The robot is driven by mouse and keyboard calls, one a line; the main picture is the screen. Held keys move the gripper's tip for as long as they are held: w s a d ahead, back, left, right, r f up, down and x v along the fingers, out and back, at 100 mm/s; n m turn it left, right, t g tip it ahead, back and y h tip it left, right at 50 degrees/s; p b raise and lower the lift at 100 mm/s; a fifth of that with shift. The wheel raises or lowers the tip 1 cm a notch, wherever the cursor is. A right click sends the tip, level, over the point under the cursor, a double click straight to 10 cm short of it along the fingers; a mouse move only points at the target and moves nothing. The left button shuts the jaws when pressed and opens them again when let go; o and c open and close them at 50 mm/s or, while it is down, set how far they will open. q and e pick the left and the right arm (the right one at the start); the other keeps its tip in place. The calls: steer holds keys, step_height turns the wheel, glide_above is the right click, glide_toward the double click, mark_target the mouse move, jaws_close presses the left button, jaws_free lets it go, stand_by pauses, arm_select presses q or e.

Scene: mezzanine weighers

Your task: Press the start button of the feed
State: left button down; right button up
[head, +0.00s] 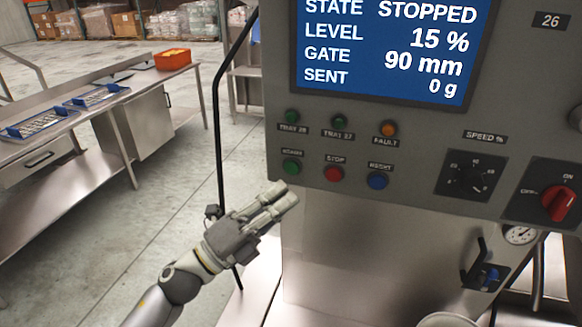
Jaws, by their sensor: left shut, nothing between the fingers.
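The control panel (410,130) fills the upper right of the head view. Its screen (390,50) reads STATE STOPPED, level 15 %, gate 90 mm, sent 0 g. A green button (291,167), its small label blurred, sits at the lower left of the panel. The red stop button (334,174) and the blue reset button (377,181) are to its right. My left gripper (284,195) is shut and empty. Its fingertips point up and right, just below the green button in the picture; I cannot tell whether they touch the panel. My right gripper is not in view.
Above the buttons are two green lamps (340,122) and an orange fault lamp (388,129). A speed knob (470,178) and a red rotary switch (557,203) are at the right. A steel bench (60,200) with an orange bin (172,60) stands left, with open floor between.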

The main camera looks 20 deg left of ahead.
mark_target(291, 168)
arm_select(q)
steer(key=w, duration=0.4)
steer(key=shift+d, duration=0.1)
stand_by(0.9)
steer(key=shift+w, duration=0.1)
stand_by(0.4)
steer(key=shift+w, duration=0.35)
steer(key=shift+w, duration=0.4)
stand_by(0.6)
steer(key=shift+s, duration=0.85)
